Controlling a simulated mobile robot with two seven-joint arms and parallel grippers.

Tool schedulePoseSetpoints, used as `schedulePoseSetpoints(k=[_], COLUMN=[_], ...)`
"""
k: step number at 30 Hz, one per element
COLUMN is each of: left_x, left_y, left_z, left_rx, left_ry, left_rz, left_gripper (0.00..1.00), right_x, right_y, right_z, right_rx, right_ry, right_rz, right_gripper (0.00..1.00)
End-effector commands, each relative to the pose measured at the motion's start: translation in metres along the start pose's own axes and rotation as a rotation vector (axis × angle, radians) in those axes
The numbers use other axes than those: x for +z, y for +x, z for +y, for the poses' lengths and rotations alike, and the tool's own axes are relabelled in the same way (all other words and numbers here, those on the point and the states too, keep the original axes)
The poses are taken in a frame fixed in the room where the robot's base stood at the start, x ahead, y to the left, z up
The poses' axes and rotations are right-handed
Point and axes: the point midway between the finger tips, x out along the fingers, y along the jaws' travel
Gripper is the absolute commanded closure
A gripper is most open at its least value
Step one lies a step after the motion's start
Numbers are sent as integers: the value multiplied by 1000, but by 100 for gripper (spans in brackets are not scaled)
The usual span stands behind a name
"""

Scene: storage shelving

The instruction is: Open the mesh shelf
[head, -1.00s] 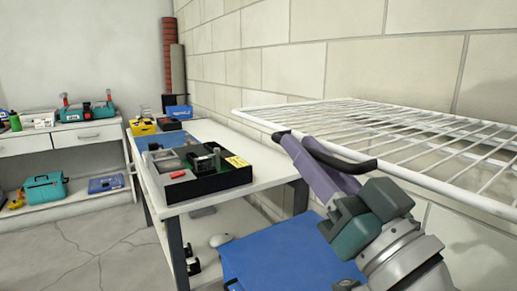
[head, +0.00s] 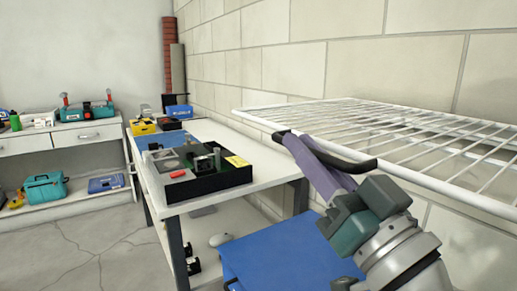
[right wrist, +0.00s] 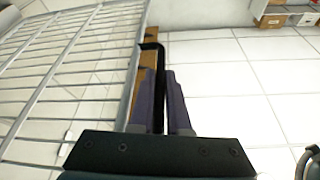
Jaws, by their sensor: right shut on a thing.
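The mesh shelf (head: 375,118) is a white wire rack, seen level along the wall at the right of the head view. It also shows at the left of the right wrist view (right wrist: 62,68). A black bar handle (head: 345,162) lies along its front edge. My right gripper (head: 297,141) has purple fingers and is shut on this handle. In the right wrist view the handle (right wrist: 152,48) passes between the two fingers. The fingers hide part of the handle. My left gripper is in neither current view.
A blue-topped surface (head: 275,258) lies below the shelf. A white workbench (head: 225,195) with a black tray (head: 208,180) stands left of my right gripper. A second bench (head: 85,135) with toolboxes is farther left. The block wall (head: 350,65) runs behind the shelf.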

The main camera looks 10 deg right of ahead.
Motion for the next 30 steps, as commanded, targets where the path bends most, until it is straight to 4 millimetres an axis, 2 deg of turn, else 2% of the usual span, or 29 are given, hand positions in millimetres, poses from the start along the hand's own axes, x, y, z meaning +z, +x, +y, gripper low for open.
schedulePoseSetpoints(k=[27,30], left_x=[0,-2], left_y=[0,-6], left_z=[0,0], left_rx=[0,0], left_ry=[0,0], left_rz=[0,0], left_gripper=[50,50], right_x=[-1,-6], right_y=[0,2], right_z=[0,-1], right_rx=[0,3], right_ry=[0,7], right_rz=[2,3], right_gripper=[100,100])
